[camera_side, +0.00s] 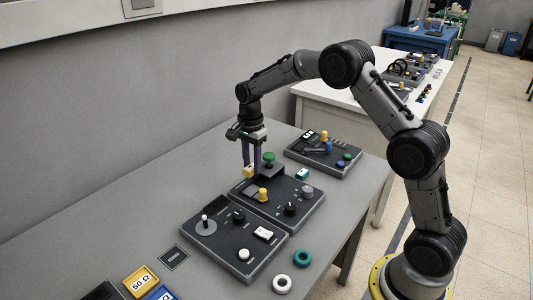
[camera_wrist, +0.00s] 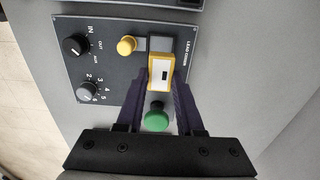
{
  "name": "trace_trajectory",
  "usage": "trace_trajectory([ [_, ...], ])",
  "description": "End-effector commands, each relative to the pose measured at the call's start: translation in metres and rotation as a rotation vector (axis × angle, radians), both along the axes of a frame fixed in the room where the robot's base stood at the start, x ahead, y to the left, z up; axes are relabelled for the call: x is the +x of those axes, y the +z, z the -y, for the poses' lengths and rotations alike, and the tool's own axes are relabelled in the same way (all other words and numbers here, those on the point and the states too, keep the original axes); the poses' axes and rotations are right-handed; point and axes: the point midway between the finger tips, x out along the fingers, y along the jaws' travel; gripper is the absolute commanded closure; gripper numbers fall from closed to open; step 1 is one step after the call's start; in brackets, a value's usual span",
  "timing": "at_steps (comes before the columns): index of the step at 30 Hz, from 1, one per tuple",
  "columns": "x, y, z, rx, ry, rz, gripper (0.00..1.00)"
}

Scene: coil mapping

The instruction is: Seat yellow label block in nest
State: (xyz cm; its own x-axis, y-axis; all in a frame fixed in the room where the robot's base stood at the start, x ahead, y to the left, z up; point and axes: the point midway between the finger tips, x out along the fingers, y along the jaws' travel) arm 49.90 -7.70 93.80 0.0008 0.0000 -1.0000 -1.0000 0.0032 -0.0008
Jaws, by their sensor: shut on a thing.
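My gripper (camera_side: 251,172) is shut on the yellow label block (camera_side: 248,172), a small yellow piece with a white face and dark mark. In the wrist view the block (camera_wrist: 161,72) sits between the tips of my purple fingers (camera_wrist: 161,88). It is held over the dark panel (camera_wrist: 98,78), beside a grey rectangular recess (camera_wrist: 160,44) that looks like the nest. In the side view the recess (camera_side: 253,188) shows as a lighter patch below the fingers. I cannot tell the block's height above the panel.
A yellow knob (camera_wrist: 126,45) stands beside the recess, and a green knob (camera_wrist: 156,120) lies between my fingers' bases in view. Another panel (camera_side: 235,240) is in front, one (camera_side: 325,152) behind. Rings (camera_side: 282,284) lie near the table edge.

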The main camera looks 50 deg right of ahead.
Motion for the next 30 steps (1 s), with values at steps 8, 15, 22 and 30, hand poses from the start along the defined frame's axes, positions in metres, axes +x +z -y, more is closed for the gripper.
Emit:
trace_trajectory([
  [8, -0.001, -0.018, -0.002, 0.001, 0.003, -0.004, 1.00],
  [15, 0.000, -0.038, -0.001, 0.000, 0.003, -0.002, 1.00],
  [22, -0.001, -0.052, -0.001, 0.000, 0.003, -0.002, 1.00],
  [30, 0.000, -0.057, -0.001, 0.000, 0.003, -0.001, 1.00],
])
